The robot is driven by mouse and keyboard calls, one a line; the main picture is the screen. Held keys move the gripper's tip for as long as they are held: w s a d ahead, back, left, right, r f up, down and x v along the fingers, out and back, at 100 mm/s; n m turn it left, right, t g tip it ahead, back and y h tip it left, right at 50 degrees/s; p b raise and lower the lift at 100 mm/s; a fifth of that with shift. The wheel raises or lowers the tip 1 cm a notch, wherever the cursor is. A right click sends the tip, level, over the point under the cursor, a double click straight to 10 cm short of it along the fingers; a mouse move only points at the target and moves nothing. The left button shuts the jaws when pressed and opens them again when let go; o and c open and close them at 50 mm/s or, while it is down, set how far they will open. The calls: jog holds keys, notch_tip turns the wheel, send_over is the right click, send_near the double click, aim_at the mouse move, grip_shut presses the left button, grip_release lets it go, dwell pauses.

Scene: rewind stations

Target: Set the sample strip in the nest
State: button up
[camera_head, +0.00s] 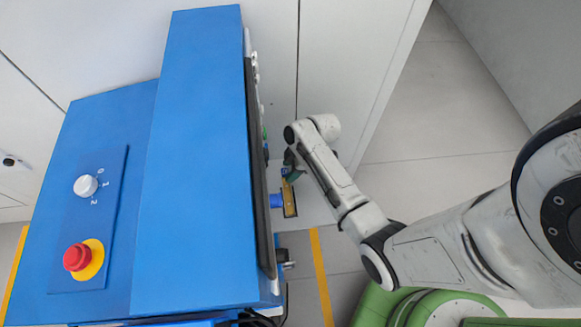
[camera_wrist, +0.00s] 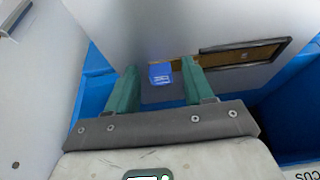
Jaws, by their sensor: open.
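My gripper (camera_wrist: 159,68) is open, its two green fingers pointing at a pale panel. A small blue block (camera_wrist: 160,75) with light marks shows between the fingertips, with gaps at both sides. I cannot tell whether it is the sample strip or part of its holder. To the right is a dark-framed slot (camera_wrist: 245,53) with brass-coloured material inside, possibly the nest. In the head view my gripper (camera_head: 291,163) is beside the blue machine's right side, just above a yellow-brown piece (camera_head: 289,199) and a blue part (camera_head: 276,201).
The blue machine (camera_head: 205,160) fills the left, with a white selector knob (camera_head: 86,186) and a red emergency button (camera_head: 77,257). Pale wall panels (camera_head: 345,50) stand behind. Open grey floor (camera_head: 430,130) lies to the right. Blue side walls flank the panel in the wrist view.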

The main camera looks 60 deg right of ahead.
jog(key=v, duration=1.1)
jog(key=s+a+r+m+g+h, duration=0.1)
jog(key=s+a+r+m, duration=0.1)
jog(key=s+a+m, duration=0.2)
jog(key=s+a+r+m+g+h, duration=0.1)
jog(key=s+a+m, duration=0.3)
jog(key=a, duration=0.6)
jog(key=shift+s+r+g+h+p, duration=0.35)
jog(key=shift+s+r+h, duration=0.15)
jog(key=shift+s+r, duration=0.55)
jog(key=shift+s+f, duration=0.15)
jog(key=shift+f, duration=0.1)
